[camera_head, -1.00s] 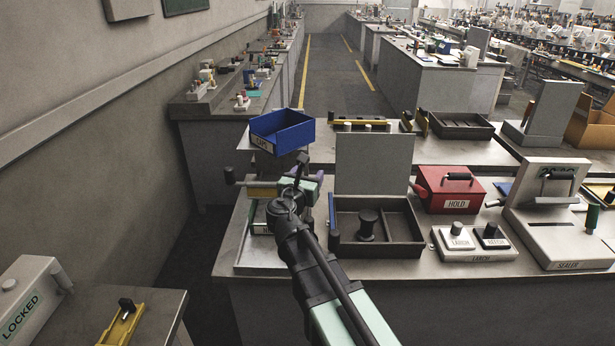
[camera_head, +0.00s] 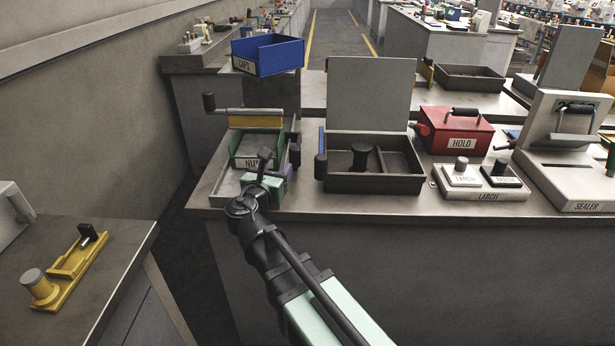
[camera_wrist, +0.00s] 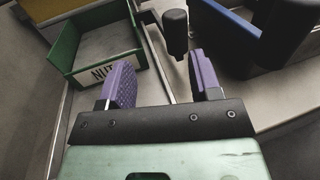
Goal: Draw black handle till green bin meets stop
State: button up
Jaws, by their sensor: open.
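The green bin (camera_head: 256,140), with a white label starting "NU", sits in a grey metal fixture at the bench's left end. It also shows at upper left in the wrist view (camera_wrist: 72,48). The black handle (camera_wrist: 175,30) stands upright just right of the bin in the wrist view, beyond the fingertips and roughly between their lines. My gripper (camera_wrist: 162,78) is open and empty, its purple pads apart and not touching the handle. In the head view my gripper (camera_head: 284,174) is at the fixture's front right, and my wrist hides part of it. I cannot make out the stop.
A dark tray (camera_head: 375,183) with a blue-gripped side handle (camera_head: 321,155) stands close right of the fixture. A grey crank (camera_head: 209,103) sticks out at left. A blue bin (camera_head: 268,55) is behind. A red HOLD box (camera_head: 452,128) and switches stand farther right.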

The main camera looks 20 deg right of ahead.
aim_at(297, 148)
jog(key=shift+s+d+r+m+h+p, duration=0.15)
jog(key=shift+s+d+h+p, duration=0.1)
jog(key=shift+d, duration=0.2)
jog(key=shift+s+d+r+m+h+p, duration=0.15)
jog(key=shift+s+d+p, duration=0.1)
jog(key=shift+d, duration=0.2)
jog(key=shift+w+a, duration=0.1)
jog(key=shift+w, duration=0.25)
jog(key=x, duration=1)
jog(key=shift+f, duration=0.2)
jog(key=shift+c, duration=0.3)
grip_shut()
